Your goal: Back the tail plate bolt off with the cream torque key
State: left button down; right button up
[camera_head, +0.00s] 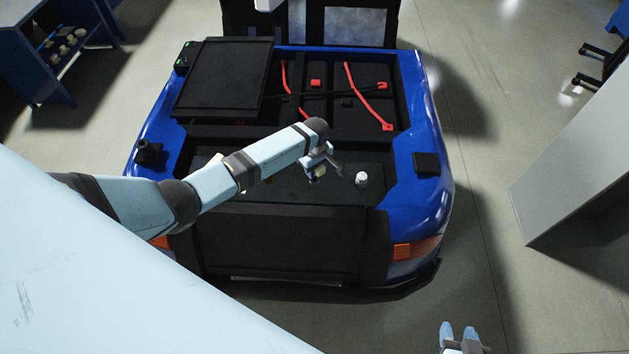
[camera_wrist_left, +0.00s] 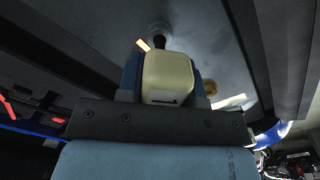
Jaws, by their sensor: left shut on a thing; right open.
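My left gripper (camera_head: 319,168) is shut on the cream torque key (camera_wrist_left: 168,76), which fills the space between its fingers in the left wrist view. In the head view only a small cream part of the key (camera_head: 318,171) shows below the gripper, over the dark tail plate (camera_head: 285,188). A white round fitting (camera_head: 361,179) stands on the plate, just right of the gripper and apart from it. My right gripper (camera_head: 459,333) is open and empty at the bottom edge.
The blue vehicle body (camera_head: 433,180) surrounds the open bay with red cables (camera_head: 366,95). A black panel (camera_head: 225,77) lies at its back left. A cream piece (camera_head: 215,161) shows partly behind my left arm. A grey cabinet (camera_head: 575,150) stands right, with clear floor between.

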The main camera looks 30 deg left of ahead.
pick_arm(q)
jog(key=shift+f+n, duration=0.1)
jog(key=shift+n, duration=1)
jog(key=shift+s, duration=0.1)
jog(key=n, duration=0.3)
jog(key=shift+d, duration=0.15)
jog(key=shift+n, duration=2.5)
jog(key=shift+m, duration=0.3)
